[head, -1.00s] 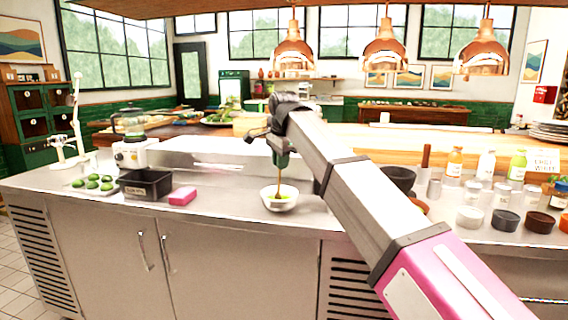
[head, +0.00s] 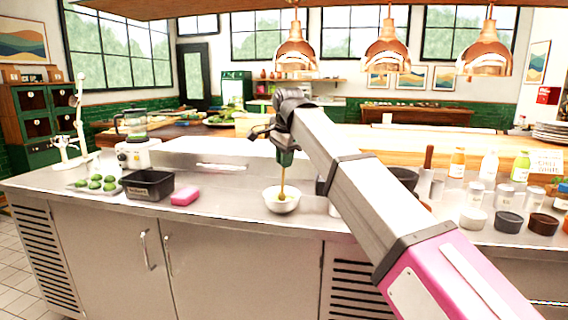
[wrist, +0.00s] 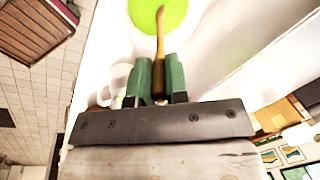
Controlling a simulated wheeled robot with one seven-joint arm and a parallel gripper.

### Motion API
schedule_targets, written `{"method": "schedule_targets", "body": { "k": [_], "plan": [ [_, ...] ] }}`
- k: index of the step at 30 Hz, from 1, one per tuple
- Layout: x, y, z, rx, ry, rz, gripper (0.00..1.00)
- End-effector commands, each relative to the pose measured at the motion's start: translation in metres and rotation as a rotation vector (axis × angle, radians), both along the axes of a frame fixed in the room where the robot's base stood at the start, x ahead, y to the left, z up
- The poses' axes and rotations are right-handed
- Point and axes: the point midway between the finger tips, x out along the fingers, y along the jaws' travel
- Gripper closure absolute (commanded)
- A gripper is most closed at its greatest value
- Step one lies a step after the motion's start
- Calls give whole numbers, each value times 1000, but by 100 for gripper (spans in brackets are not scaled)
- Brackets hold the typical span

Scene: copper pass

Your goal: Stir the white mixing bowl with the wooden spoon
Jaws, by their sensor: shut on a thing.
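The white mixing bowl (head: 282,204) stands on the steel counter near its front edge, below my gripper. In the wrist view the bowl (wrist: 133,14) is partly cut off by the top edge, and bright green contents show in it. My gripper (head: 284,158) is above the bowl and shut on the handle of the wooden spoon (head: 282,184). In the wrist view the spoon (wrist: 160,40) runs from between the green fingers (wrist: 160,85) into the bowl. The spoon stands nearly upright, and its lower end is hidden in the bowl.
Left of the bowl are a pink block (head: 184,196), a black bin (head: 148,184), a tray of green fruit (head: 96,184) and a blender (head: 133,140). Right, behind my arm, are a dark bowl (head: 403,178), bottles (head: 489,164) and small cups (head: 508,221). Counter between block and bowl is clear.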

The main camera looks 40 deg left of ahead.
Motion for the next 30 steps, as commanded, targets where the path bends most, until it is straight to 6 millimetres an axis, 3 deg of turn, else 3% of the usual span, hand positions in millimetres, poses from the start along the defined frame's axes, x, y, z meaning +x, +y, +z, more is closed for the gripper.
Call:
{"method": "schedule_targets", "body": {
  "k": [18,30],
  "plan": [
    [-4,-7,42,2,0,0,100],
    [-4,-8,44,1,0,0,100]
  ]
}}
